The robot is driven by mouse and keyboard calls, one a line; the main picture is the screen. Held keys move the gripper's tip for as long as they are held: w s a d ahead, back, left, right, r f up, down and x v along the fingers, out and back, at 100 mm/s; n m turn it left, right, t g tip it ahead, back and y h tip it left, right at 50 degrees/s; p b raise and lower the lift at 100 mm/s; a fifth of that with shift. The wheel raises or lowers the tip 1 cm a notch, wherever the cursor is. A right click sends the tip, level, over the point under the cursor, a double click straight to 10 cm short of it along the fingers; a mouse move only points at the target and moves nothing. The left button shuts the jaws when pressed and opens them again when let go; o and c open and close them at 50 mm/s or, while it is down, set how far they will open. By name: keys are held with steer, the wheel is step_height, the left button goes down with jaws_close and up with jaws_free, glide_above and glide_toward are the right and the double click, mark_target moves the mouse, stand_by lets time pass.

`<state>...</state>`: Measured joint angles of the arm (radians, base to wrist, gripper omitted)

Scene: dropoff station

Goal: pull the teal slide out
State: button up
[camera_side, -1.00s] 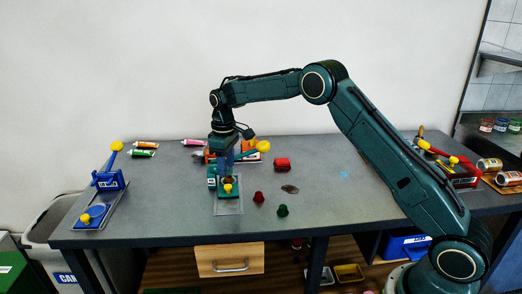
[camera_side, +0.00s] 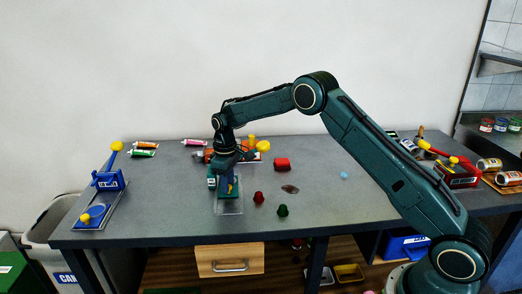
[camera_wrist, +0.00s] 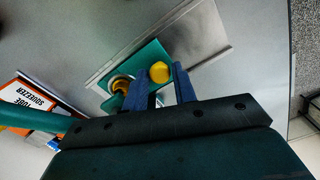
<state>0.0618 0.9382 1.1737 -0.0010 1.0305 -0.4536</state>
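The teal slide (camera_wrist: 150,54) is a flat teal plate with a round yellow knob (camera_wrist: 160,72). It lies on a grey base plate (camera_wrist: 200,38), which also shows in the side view (camera_side: 229,208). My gripper (camera_wrist: 159,76) has its two blue fingers apart, one on each side of the knob. I cannot tell whether either finger touches it. In the side view my gripper (camera_side: 229,183) is down over the teal slide (camera_side: 224,195) and hides most of it and the knob.
A blue station (camera_side: 108,181) stands at the left. Paint tubes (camera_side: 143,149) lie at the back.

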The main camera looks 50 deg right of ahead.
jaws_close()
steer(key=shift+s+a, duration=3.1)
steer(key=shift+a, duration=0.15)
steer(key=shift+o, duration=1.3)
jaws_free()
steer(key=shift+s+a+r, duration=0.1)
steer(key=shift+o, duration=1.2)
step_height(320, 180, up, 14)
